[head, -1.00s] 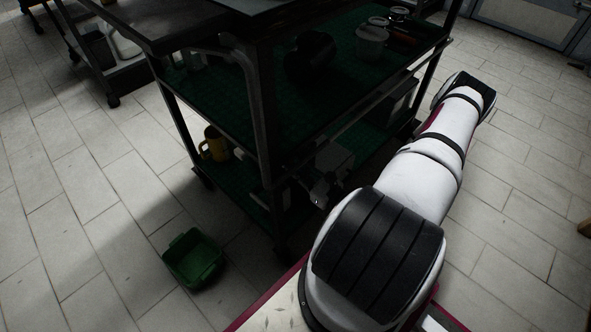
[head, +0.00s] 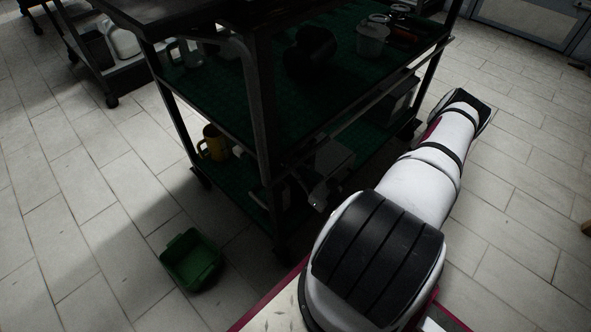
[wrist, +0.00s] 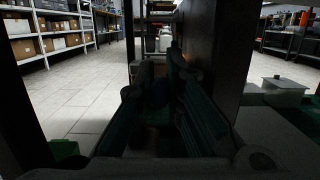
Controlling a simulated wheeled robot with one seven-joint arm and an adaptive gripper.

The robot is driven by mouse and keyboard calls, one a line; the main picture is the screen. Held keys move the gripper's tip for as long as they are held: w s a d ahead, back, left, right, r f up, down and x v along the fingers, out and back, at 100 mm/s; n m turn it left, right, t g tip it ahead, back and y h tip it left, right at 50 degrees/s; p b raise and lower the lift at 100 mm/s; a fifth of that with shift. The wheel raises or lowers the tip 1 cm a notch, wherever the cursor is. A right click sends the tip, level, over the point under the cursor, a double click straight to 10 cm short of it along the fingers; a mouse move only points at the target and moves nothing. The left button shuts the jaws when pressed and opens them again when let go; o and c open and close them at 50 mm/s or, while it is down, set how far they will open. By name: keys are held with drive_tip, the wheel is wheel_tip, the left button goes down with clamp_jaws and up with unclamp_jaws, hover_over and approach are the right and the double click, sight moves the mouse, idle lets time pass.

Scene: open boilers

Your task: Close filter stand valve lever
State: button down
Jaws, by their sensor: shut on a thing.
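My gripper (wrist: 165,75) fills the middle of the wrist view, its dark fingers tinted green and close around something between them. That thing is too dark to make out, and I cannot tell whether it is the valve lever. In the head view my arm bends away at the right and my gripper is hidden. A grey box-like fitting (head: 335,160) with a small metallic part (head: 318,198) below it sits at the cart's lower right side. I cannot tell whether it belongs to the filter stand. A grey box (wrist: 283,86) with a knob on top shows right of my gripper in the wrist view.
A dark shelved cart (head: 262,120) stands left of my arm, with a yellow mug (head: 214,142) on its lower shelf. A green crate (head: 191,260) lies on the floor. A dark post (wrist: 212,50) stands close beyond my gripper.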

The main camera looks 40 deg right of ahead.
drive_tip(key=shift+s+f+t+b, duration=0.15)
drive_tip(key=shift+f+t+b, duration=0.55)
drive_tip(key=shift+t+b, duration=0.2)
drive_tip(key=shift+f+t+b, duration=0.1)
drive_tip(key=shift+t+b, duration=0.5)
drive_tip(key=shift+t, duration=0.1)
drive_tip(key=c, duration=2)
unclamp_jaws()
drive_tip(key=shift+o, duration=0.2)
drive_tip(key=v, duration=0.7)
drive_tip(key=shift+s, duration=0.3)
